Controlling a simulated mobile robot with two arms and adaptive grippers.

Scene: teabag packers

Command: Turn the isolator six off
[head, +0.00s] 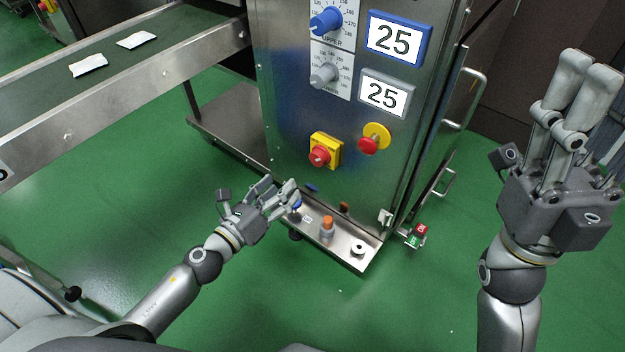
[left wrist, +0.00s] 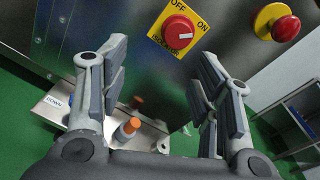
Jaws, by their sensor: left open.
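The isolator is a red rotary knob (head: 319,156) on a yellow plate, low on the steel cabinet's front. In the left wrist view the knob (left wrist: 178,33) shows a white mark, with OFF at its upper left and ON at its right. The mark lies towards the ON side. My left gripper (head: 284,190) is open and empty, below and left of the isolator, apart from it. In the left wrist view its fingers (left wrist: 162,62) spread either side below the knob. My right gripper (head: 590,75) is raised at the right, away from the cabinet; its grip is unclear.
A red mushroom button (head: 368,145) on a yellow disc sits right of the isolator. A steel ledge (head: 346,251) below carries an orange-topped part (head: 327,226). A conveyor (head: 110,95) with white packets runs at left. Cabinet handles (head: 466,97) stick out at right. Green floor is clear in front.

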